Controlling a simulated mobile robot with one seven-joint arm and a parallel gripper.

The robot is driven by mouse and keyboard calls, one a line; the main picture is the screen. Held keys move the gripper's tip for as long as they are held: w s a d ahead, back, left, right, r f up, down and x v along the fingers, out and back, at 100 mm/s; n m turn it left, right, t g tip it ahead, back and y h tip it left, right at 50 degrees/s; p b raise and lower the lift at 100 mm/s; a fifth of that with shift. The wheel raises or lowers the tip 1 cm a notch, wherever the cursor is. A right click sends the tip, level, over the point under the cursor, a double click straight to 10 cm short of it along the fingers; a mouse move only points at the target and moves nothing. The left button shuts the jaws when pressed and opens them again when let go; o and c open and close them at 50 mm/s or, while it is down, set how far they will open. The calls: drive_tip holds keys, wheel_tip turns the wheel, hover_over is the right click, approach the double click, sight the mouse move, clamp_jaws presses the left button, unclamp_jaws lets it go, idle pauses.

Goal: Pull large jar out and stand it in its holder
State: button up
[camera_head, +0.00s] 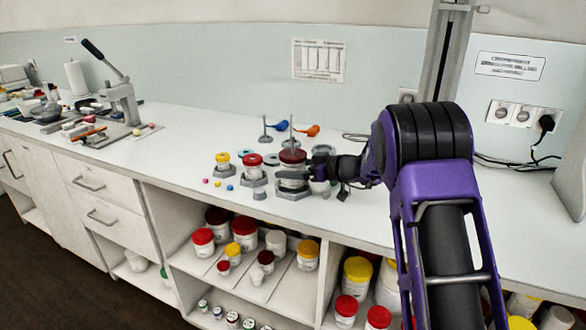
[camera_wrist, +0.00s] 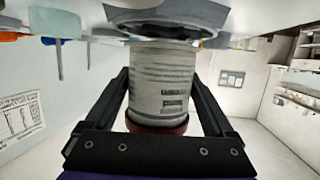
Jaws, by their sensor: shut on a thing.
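The large jar (camera_head: 291,173) has a white labelled body and a dark red lid. It stands upright over a grey holder (camera_head: 293,194) on the bench. My gripper (camera_head: 312,175) reaches it from the right and is shut on its body. The wrist view is upside down: the jar (camera_wrist: 160,80) is between both fingers, its red lid (camera_wrist: 157,127) is low in the picture, and its base meets the dark grey holder ring (camera_wrist: 165,22). I cannot tell whether the base is fully seated, as the holder's inside is hidden.
A red-lidded jar (camera_head: 252,168) and a yellow-lidded jar (camera_head: 222,162) stand in holders to the left. Thin stands with a blue bird shape (camera_head: 279,125) and an orange one (camera_head: 309,130) are behind. Shelves below hold several jars. The bench further left is clear up to a lever press (camera_head: 122,100).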

drive_tip(key=shift+f+b, duration=0.5)
drive_tip(key=shift+f, duration=0.4)
drive_tip(key=o, duration=1.2)
drive_tip(key=shift+o, duration=0.2)
drive_tip(key=shift+r+v, duration=0.2)
drive_tip(key=shift+v, duration=1.2)
drive_tip(key=shift+r+v, duration=0.15)
drive_tip(key=shift+v, duration=1.25)
drive_tip(key=shift+r+v, duration=0.2)
drive_tip(key=shift+v, duration=1.2)
drive_tip(key=shift+w+a, duration=0.1)
drive_tip(key=shift+a, duration=0.1)
